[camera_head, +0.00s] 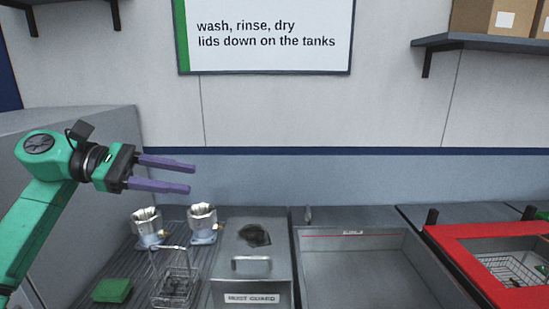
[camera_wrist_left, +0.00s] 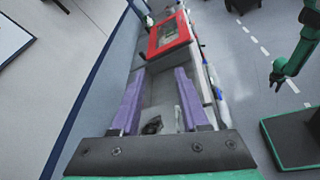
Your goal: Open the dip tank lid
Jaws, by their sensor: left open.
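The dip tank lid (camera_head: 228,268) is a grey metal cover with a bar handle (camera_head: 251,264) and a dark patch near its back. It lies shut above a front label reading "RUST GUARD" (camera_head: 252,298). My left gripper (camera_head: 192,178) has two purple fingers spread apart with nothing between them. It is up and to the left of the lid, apart from the handle, pointing right. The fingers (camera_wrist_left: 157,88) also show in the left wrist view, with the dark patch between them. A green arm at the right of that view looks like my right one; its jaws are too small to read.
Two metal housings (camera_head: 146,226) (camera_head: 202,222) stand on a rack left of the lid, with a wire basket (camera_head: 175,280) and a green block (camera_head: 112,290). An open grey tank (camera_head: 365,270) is right of the lid. Further right is a red-framed tank (camera_head: 465,248).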

